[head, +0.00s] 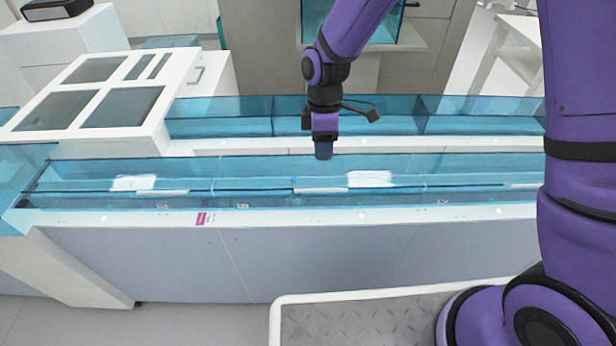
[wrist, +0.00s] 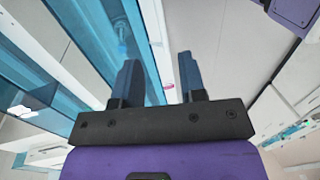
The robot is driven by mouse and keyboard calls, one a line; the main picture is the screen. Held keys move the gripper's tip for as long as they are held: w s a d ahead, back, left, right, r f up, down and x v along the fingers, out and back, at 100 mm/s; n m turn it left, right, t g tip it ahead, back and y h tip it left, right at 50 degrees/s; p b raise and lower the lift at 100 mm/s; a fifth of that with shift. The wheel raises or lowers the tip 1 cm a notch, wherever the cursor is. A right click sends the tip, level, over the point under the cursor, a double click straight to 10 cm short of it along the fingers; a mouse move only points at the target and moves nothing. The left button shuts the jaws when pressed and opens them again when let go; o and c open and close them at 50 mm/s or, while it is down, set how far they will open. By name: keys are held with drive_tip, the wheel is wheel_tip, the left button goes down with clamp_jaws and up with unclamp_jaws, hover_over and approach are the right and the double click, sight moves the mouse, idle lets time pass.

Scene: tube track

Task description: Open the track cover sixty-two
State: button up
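Blue see-through track covers (head: 245,172) lie along the front track in the head view. They look closed, and no number is readable, so I cannot tell which one is cover sixty-two. My gripper (head: 323,152) points down above the front track near the middle of the head view. It looks apart from the covers, though the exact height is hard to judge. In the wrist view my gripper (wrist: 158,64) has its two dark fingers spread with nothing between them. Blue cover panels (wrist: 95,40) run along the left of that view.
A second blue-covered track (head: 460,115) runs behind the front one. A white framed unit (head: 185,95) stands over the tracks at left. White papers (head: 370,179) show through the front covers. A pink label (head: 201,219) is on the front ledge. Grey floor (head: 205,322) is clear in front.

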approach(321, 184)
drive_tip(key=s+f, duration=0.1)
drive_tip(key=s, duration=0.1)
drive_tip(key=s+f, duration=0.3)
drive_tip(key=f, duration=0.1)
drive_tip(key=shift+s+a, duration=0.25)
drive_tip(key=shift+s, duration=0.15)
clamp_jaws()
